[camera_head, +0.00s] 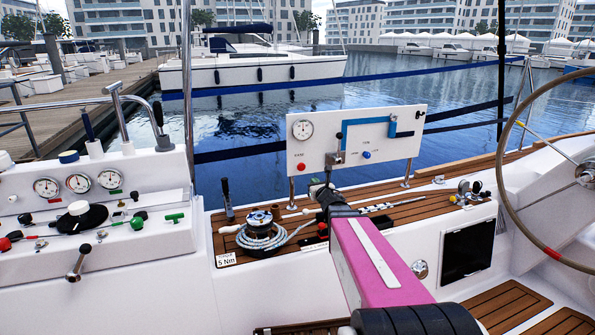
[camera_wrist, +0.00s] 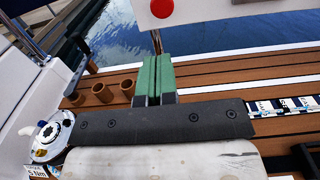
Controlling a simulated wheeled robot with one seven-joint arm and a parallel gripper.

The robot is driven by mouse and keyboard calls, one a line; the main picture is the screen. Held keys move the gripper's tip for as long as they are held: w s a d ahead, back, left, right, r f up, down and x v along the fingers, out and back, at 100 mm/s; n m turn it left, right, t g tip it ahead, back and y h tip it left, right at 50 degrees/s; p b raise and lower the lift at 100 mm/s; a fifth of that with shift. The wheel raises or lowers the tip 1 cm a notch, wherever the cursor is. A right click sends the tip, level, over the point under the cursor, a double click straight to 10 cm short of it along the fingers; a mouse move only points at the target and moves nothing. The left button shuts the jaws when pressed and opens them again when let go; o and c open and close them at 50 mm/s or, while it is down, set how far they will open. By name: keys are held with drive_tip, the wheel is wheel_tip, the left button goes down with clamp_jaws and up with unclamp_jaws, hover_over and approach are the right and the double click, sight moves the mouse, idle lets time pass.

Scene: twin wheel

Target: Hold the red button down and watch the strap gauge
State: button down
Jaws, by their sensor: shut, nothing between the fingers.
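A white upright panel (camera_head: 375,150) carries a round strap gauge (camera_head: 302,129) at its upper left; the needle is too small to read. The red button (camera_head: 301,167) is low on the panel's left side; it also shows at the top edge of the wrist view (camera_wrist: 159,10). A blue strap (camera_head: 365,121) runs in a bent path across the panel. My gripper (camera_head: 316,184) is just below and right of the red button in the head view. Its green fingers (camera_wrist: 156,60) are shut and empty, and a gap shows between them and the button.
A blue button (camera_head: 366,154) and a grey block (camera_head: 334,158) are on the same panel. A rope-wrapped winch (camera_head: 262,232) stands on the wooden deck at left. A steering wheel (camera_head: 507,150) is at right. Water lies behind the panel.

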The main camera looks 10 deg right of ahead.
sight(301, 167)
drive_tip(key=shift+w, duration=0.1)
drive_tip(key=w+a, duration=0.1)
drive_tip(key=w, duration=0.8)
drive_tip(key=w+a, duration=0.1)
drive_tip(key=w, duration=0.3)
drive_tip(key=shift+w+a, duration=0.25)
drive_tip(key=shift+a, duration=0.05)
